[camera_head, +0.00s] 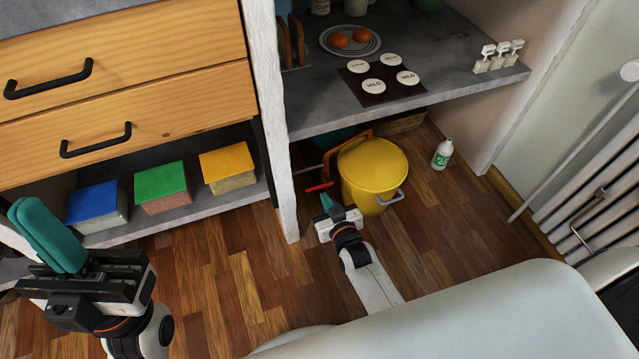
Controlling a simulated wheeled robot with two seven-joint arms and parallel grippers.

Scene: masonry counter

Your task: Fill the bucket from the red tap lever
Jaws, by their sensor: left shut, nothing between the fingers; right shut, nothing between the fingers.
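A yellow bucket (374,168) stands on the wood floor under the grey counter, with a grey handle on its front side. Its top looks closed or evenly yellow, so I cannot see any water. A red tap lever (319,187) shows just left of the bucket, near the white post. My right gripper (328,202) is shut and empty, with its teal fingers just below the lever and left of the bucket. I cannot tell whether it touches the lever. The tap's spout is not clearly visible. My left gripper (40,225) is shut and empty at the far left.
A white post (272,120) stands left of the lever. A shelf holds blue, green and yellow-topped boxes (161,185) below wooden drawers (135,100). A white bottle (442,153) stands right of the bucket. A radiator (590,190) is on the right. Floor in front is clear.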

